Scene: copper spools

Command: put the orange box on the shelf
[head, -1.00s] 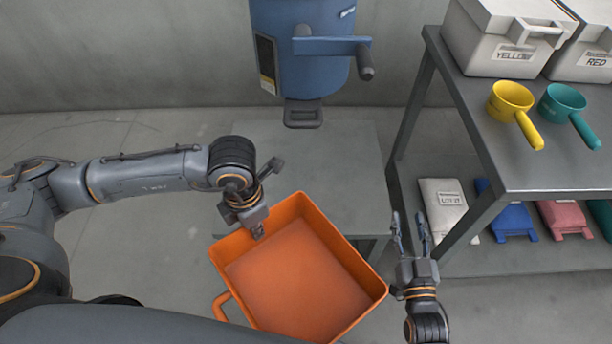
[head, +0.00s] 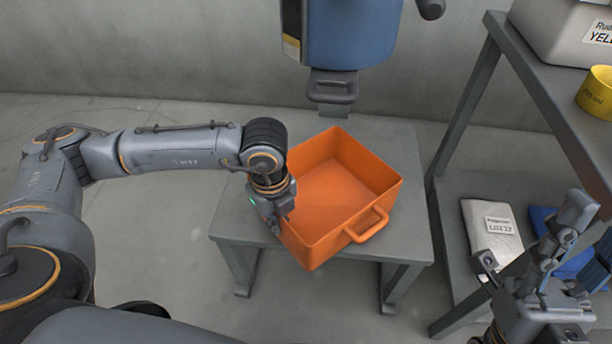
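The orange box (head: 345,185) is an open-topped tray with a loop handle on its near right side. It is over the low grey table (head: 400,250), and its near corner reaches past the front edge. I cannot tell whether its base rests on the top. My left gripper (head: 279,222) is shut on the box's near left wall; part of the fingers is hidden. My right gripper (head: 585,232) is open and empty at the lower right, apart from the box. The grey shelf unit (head: 547,100) stands at the right, partly out of view.
A blue machine (head: 355,35) with a spout hangs above the back of the table. The shelf unit's top holds a white bin (head: 560,30) and a yellow scoop (head: 598,95). A white packet (head: 490,232) and a blue one (head: 548,222) lie on its lower level.

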